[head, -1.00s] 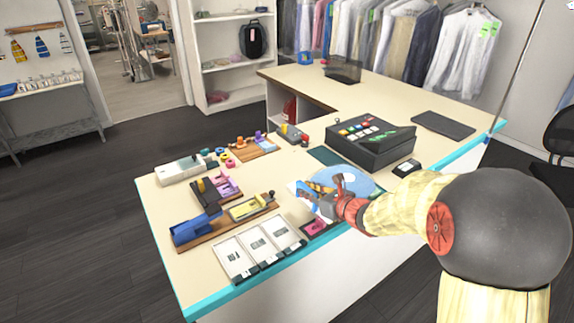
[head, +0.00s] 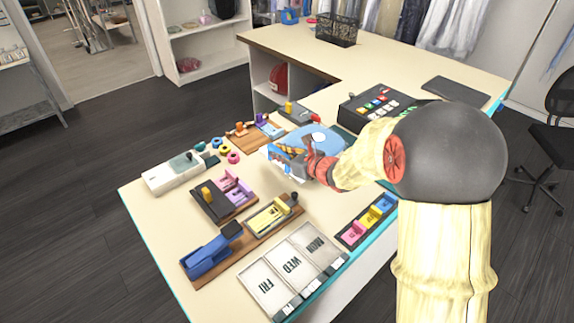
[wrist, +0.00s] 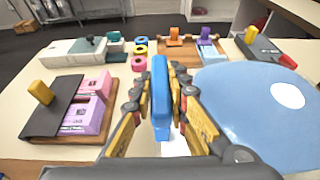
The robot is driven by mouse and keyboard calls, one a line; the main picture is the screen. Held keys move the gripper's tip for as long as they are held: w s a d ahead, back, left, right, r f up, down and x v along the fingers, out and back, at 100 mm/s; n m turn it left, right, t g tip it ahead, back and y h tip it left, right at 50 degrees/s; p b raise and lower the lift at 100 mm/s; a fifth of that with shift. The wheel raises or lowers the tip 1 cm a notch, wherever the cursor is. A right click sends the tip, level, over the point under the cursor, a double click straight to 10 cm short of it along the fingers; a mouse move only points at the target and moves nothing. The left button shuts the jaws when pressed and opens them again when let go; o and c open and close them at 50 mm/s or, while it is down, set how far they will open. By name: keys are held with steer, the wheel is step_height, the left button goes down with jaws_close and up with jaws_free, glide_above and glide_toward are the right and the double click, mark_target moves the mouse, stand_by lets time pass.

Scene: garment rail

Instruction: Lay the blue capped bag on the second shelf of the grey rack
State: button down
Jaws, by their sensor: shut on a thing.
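My gripper (head: 292,163) is shut on a narrow blue piece (wrist: 160,90), held upright between the fingers in the wrist view. This appears to be part of the blue capped bag (head: 318,138), a rounded light-blue shape with a white patch. The bag spreads out to the right of the fingers in the wrist view (wrist: 245,105), and the right finger hides where it meets the held piece. Its height above the counter is hard to tell. A pale shelf unit (head: 207,27) stands at the back, with its top cut off; I cannot tell whether it is the grey rack.
The counter (head: 170,215) carries wooden boards with coloured fixtures, day-labelled trays (head: 305,262), a pink, yellow and blue holder (head: 368,218) and a black register (head: 375,103). A wire basket (head: 337,30) stands farther back. Dark floor (head: 75,190) at the left is clear.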

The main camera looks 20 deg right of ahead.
mark_target(280, 166)
step_height(280, 166, down, 7)
steer(key=shift+r+b, duration=0.15)
steer(key=shift+b, duration=0.75)
steer(key=shift+r, duration=0.1)
steer(key=c, duration=2.2)
jaws_free()
steer(key=shift+f, duration=0.25)
steer(key=o, duration=0.5)
steer(key=shift+c, duration=0.2)
steer(key=shift+r, duration=0.2)
